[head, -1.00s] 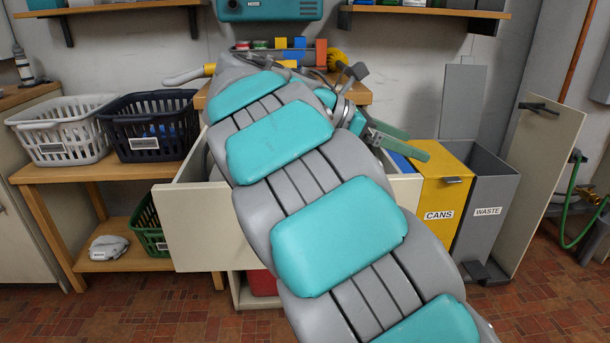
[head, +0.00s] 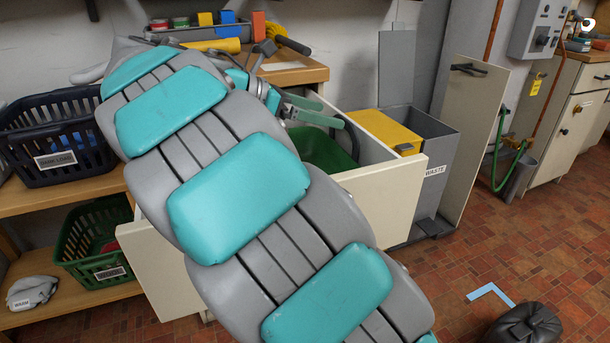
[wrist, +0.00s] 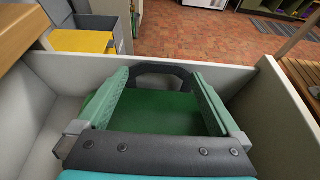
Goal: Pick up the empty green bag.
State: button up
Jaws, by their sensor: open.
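A green bag (head: 322,148) with a dark curved handle (head: 350,134) lies inside the open drawer (head: 375,205). It also shows in the wrist view (wrist: 158,108), low in the drawer, with its handle arching at the far side. My gripper (head: 318,112) is over the drawer. In the wrist view my gripper (wrist: 160,76) is open, with one green finger on each side of the bag and nothing gripped. My palm hides the bag's near part. I cannot tell whether the fingers touch the bag, nor see what is inside it.
Drawer walls (wrist: 278,92) surround my gripper. Yellow (head: 385,128) and grey WASTE (head: 438,150) bins stand right of the drawer. A dark basket (head: 55,135) and a green basket (head: 95,240) are on the left shelves. A dark bag-like object (head: 525,325) lies on the floor at right.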

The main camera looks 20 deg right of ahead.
jog(key=x, duration=0.4)
jog(key=shift+s, duration=0.15)
grip_shut()
dwell(0.6)
